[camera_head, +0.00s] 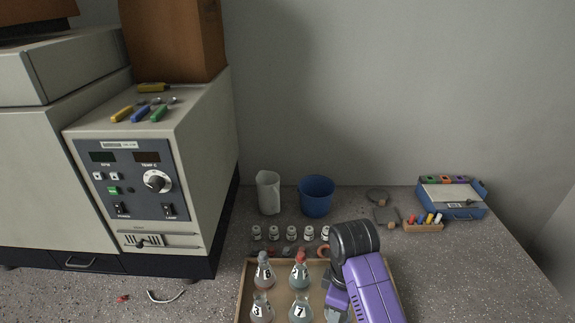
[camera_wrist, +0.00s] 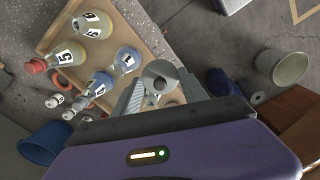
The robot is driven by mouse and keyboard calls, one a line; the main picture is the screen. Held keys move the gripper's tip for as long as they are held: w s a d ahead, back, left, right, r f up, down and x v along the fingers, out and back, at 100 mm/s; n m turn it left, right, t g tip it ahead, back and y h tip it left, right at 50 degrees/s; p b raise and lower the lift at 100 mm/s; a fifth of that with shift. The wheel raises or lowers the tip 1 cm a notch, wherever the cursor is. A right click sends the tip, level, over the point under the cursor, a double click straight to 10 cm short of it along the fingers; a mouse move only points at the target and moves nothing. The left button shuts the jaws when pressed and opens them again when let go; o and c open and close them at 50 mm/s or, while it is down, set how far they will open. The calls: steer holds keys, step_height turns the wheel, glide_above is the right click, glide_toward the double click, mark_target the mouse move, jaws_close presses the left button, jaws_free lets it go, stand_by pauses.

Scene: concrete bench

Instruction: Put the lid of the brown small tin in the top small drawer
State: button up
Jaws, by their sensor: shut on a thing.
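My gripper (camera_wrist: 158,92) is shut on a small round grey piece with a dark centre (camera_wrist: 161,74), which looks like a lid. In the head view my gripper is mostly hidden behind my purple and black arm, over the right part of the wooden tray. I cannot make out the brown small tin for certain. A dark drawer front (camera_head: 66,262) with a small handle sits low under the machine at the left. I cannot tell whether it is the top small drawer.
The wooden tray (camera_head: 243,290) holds several numbered flasks, close to my gripper. Behind it stand several small white jars (camera_head: 274,233), a white jug (camera_head: 268,193) and a blue bucket (camera_head: 316,196). A blue case (camera_head: 463,213) stands at the right. The front right bench is clear.

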steer(key=s+d+f+m+b, duration=0.6)
steer(key=s+d+f+m, duration=0.2)
steer(key=f+m, duration=0.4)
steer(key=shift+s+m, duration=0.5)
steer(key=shift+s, duration=0.05)
